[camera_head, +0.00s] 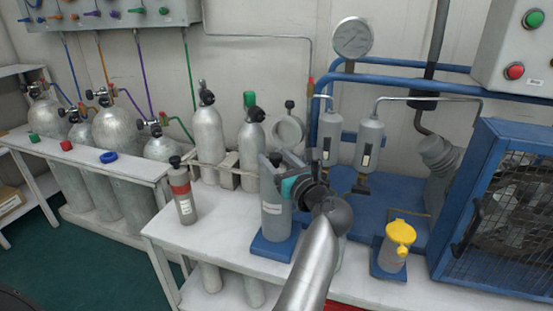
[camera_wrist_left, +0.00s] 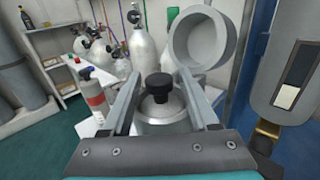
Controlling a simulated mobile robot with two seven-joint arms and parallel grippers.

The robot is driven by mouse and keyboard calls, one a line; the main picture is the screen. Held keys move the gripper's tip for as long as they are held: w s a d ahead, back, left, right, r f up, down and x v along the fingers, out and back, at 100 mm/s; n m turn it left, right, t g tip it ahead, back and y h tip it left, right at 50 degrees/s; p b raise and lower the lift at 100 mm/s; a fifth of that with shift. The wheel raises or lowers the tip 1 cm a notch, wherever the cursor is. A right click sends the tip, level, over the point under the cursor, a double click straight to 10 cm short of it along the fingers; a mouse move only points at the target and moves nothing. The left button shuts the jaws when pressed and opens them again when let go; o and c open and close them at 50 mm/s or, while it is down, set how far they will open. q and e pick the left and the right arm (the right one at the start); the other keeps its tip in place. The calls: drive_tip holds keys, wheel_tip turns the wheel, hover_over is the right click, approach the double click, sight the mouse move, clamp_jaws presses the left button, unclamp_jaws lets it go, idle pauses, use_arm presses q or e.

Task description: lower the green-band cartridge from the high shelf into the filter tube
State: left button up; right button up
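A grey filter tube (camera_head: 276,222) with a pale label stands upright on a blue base on the bench. My left gripper (camera_head: 272,160) is at the top of this tube, its teal body reaching in from the right. In the left wrist view a black knob (camera_wrist_left: 159,84) on a grey round top sits between the two fingers (camera_wrist_left: 158,82). A gap shows on each side of the knob, so the gripper looks open. I see no green band; whether the knob belongs to the green-band cartridge cannot be told. My right gripper is not in view.
A red-band cartridge (camera_head: 184,198) stands on the bench to the left. A yellow-capped canister (camera_head: 397,248) stands to the right, before a blue-framed cage (camera_head: 500,215). Two grey hanging cylinders (camera_head: 331,138) and a round grey ring (camera_wrist_left: 201,40) are close behind the gripper.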

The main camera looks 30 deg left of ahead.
use_arm(q)
drive_tip(key=shift+o, duration=0.7)
drive_tip(key=shift+d, duration=0.15)
drive_tip(key=shift+f, duration=0.1)
wheel_tip(320, 180, up, 21)
drive_tip(key=p, duration=1.7)
drive_tip(key=shift+f+p, duration=0.15)
drive_tip(key=shift+p, duration=0.25)
